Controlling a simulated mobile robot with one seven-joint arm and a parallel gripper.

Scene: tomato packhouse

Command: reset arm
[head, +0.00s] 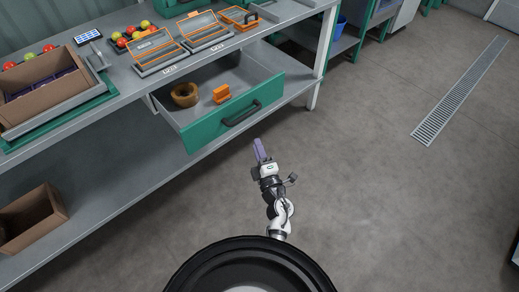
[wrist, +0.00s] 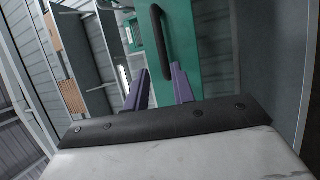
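My gripper (head: 260,150) is at the end of my arm, in front of the open green drawer and above the concrete floor. In the wrist view, its two purple fingers (wrist: 160,88) stand apart with nothing between them. The black drawer handle (wrist: 158,40) shows beyond the fingertips, and the fingers do not appear to touch it. The drawer (head: 205,137) is pulled out below the bench and holds a brown ring-shaped roll (head: 184,95) and an orange object (head: 221,94).
The grey bench (head: 115,85) carries orange-edged trays (head: 158,52), a cardboard box (head: 42,88) and several red and yellow-green tomatoes. Another cardboard box (head: 32,220) sits on the lower shelf. The floor to the right is clear, with a drain grate (head: 460,90).

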